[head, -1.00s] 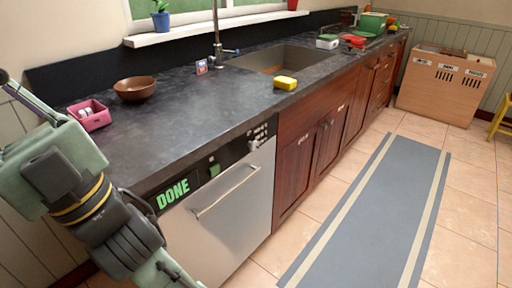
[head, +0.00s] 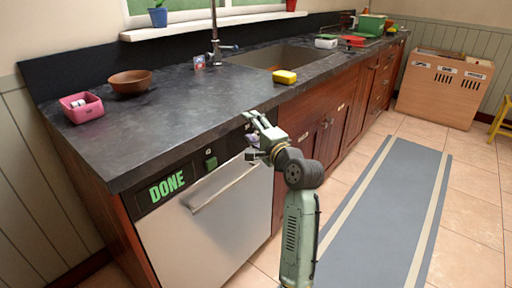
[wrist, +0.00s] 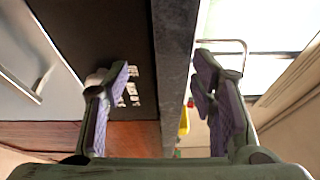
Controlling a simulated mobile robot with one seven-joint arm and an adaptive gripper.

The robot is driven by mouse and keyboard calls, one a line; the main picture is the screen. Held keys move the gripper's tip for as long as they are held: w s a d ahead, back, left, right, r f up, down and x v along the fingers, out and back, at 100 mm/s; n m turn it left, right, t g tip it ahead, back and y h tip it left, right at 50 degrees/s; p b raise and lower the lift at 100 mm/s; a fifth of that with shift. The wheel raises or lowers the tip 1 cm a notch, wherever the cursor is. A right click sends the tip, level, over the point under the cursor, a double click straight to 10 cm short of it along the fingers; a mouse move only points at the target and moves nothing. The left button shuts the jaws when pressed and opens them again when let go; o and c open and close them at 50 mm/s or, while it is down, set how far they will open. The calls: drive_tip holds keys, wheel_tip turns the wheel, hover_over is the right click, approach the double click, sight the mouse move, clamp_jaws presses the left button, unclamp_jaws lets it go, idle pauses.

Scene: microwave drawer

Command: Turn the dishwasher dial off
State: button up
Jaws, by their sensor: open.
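The dishwasher (head: 200,240) has a silver door with a bar handle (head: 225,188) under a black control panel (head: 140,200). Green letters reading DONE (head: 167,186) glow at the panel's left. In the head view my gripper (head: 250,136) is at the panel's right end and covers the dial area. In the wrist view my gripper (wrist: 164,78) is open and empty, with the countertop edge between its fingers. A pale rounded part (wrist: 95,78), perhaps the dial, is half hidden behind the left finger, beside white markings (wrist: 134,86). I cannot tell whether the finger touches it.
The dark countertop (head: 170,115) juts above the panel. It holds a pink box (head: 82,108), a brown bowl (head: 130,82) and a yellow sponge (head: 285,77) near the sink. Wooden cabinets (head: 345,110) adjoin on the right. The floor by the grey mat (head: 385,200) is clear.

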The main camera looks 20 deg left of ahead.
drive_tip(key=w+d+f+m+g+y+b, duration=0.1)
drive_tip(key=w+d+f+m+g+y, duration=0.2)
drive_tip(key=d+f+m+g, duration=0.7)
drive_tip(key=w+a+m+t, duration=0.1)
drive_tip(key=a, duration=0.2)
drive_tip(key=w+a+r+m+t, duration=0.1)
drive_tip(key=a+t, duration=0.1)
drive_tip(key=a, duration=0.2)
drive_tip(key=w+a+m+t+p, duration=0.1)
drive_tip(key=a, duration=0.3)
drive_tip(key=shift+w+r, duration=0.1)
drive_tip(key=shift+r, duration=0.2)
drive_tip(key=shift+c, duration=0.4)
drive_tip(key=c, duration=1.1)
